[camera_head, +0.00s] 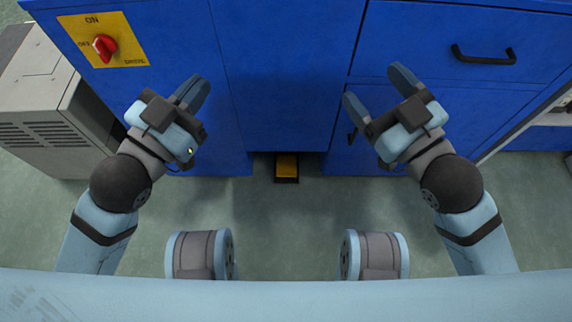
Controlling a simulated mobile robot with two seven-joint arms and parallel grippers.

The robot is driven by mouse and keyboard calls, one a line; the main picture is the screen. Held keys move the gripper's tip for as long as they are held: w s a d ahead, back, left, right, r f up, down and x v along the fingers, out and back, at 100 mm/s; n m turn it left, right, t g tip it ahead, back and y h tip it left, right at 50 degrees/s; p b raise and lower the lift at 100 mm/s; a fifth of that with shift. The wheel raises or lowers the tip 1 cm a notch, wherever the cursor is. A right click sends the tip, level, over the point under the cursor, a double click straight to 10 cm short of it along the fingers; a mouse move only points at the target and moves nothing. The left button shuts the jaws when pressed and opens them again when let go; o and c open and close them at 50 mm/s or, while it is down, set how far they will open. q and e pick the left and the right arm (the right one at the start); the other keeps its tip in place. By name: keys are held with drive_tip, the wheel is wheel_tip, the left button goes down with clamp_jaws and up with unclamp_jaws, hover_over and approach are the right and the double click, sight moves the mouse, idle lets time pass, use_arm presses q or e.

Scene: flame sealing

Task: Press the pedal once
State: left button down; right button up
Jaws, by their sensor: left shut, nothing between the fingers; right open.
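A small yellow pedal (287,166) with a dark base sits on the floor in a recess under the middle of the blue cabinet. My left gripper (194,92) is up and left of the pedal, in front of the cabinet's left part, with its fingers together and nothing in them. My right gripper (373,86) is up and right of the pedal, with its two fingers spread apart and empty. Neither gripper touches the pedal.
The blue cabinet (285,75) spans the front. A red rotary switch (105,47) on a yellow plate is at upper left. A drawer with a black handle (483,56) is at upper right. A grey vented box (45,110) stands at left. The green floor (287,225) before the pedal is clear.

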clamp_jaws()
idle(1.6)
